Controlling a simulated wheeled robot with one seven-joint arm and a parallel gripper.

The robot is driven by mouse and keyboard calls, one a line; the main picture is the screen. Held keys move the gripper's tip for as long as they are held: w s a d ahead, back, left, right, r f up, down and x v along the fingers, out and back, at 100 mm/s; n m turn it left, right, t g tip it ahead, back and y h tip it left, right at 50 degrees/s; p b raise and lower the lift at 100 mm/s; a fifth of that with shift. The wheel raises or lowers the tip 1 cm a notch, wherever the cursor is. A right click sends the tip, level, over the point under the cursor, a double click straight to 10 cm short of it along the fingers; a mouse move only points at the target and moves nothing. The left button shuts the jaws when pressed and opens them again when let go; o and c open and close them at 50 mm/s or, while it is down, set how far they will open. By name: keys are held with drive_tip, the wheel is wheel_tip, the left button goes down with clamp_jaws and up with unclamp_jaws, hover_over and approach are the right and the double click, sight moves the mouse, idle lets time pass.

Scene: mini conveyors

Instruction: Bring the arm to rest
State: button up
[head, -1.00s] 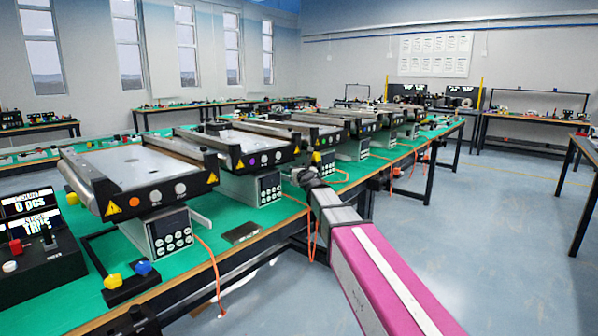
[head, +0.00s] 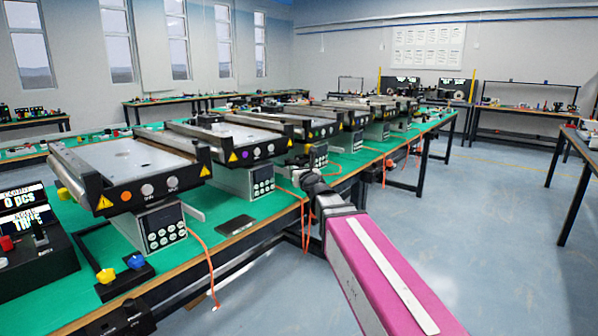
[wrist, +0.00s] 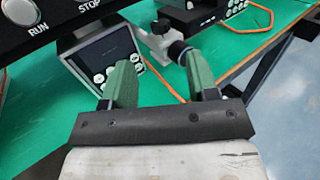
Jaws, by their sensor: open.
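My arm (head: 375,270), with a pink and white link, reaches from the lower right of the head view toward the edge of the green bench. My gripper shows in the wrist view (wrist: 165,85), with two green fingers spread apart and nothing between them. It is open and hangs over the green bench top near a conveyor's control box (wrist: 105,58). In the head view the gripper itself is too small and partly hidden to make out at the arm's far end.
A row of mini conveyors (head: 130,182) stands on the green bench (head: 205,232). A counter display box (head: 38,262) is at the left. Orange cables (head: 207,262) hang over the bench edge. The floor (head: 490,230) at the right is clear.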

drive_tip(key=s+d+f+n+g, duration=0.2)
drive_tip(key=s+f+n+g, duration=0.1)
drive_tip(key=f+n, duration=0.4)
drive_tip(key=s+d+f+n+g, duration=0.2)
drive_tip(key=d+f+n+g, duration=0.1)
drive_tip(key=f+n, duration=0.4)
drive_tip(key=s+d+f+n+g, duration=0.25)
drive_tip(key=f+n, duration=0.25)
drive_tip(key=f, duration=0.4)
drive_tip(key=s+d+f+n+g+h, duration=0.5)
drive_tip(key=s+d+f+n+g, duration=0.3)
drive_tip(key=s+d+f+n, duration=0.4)
drive_tip(key=s+f+n, duration=0.1)
drive_tip(key=s+f, duration=0.1)
drive_tip(key=s, duration=0.2)
drive_tip(key=shift+s+d+f+g+h, duration=0.2)
drive_tip(key=shift+d+f+g+h, duration=0.1)
drive_tip(key=shift+d+g, duration=0.1)
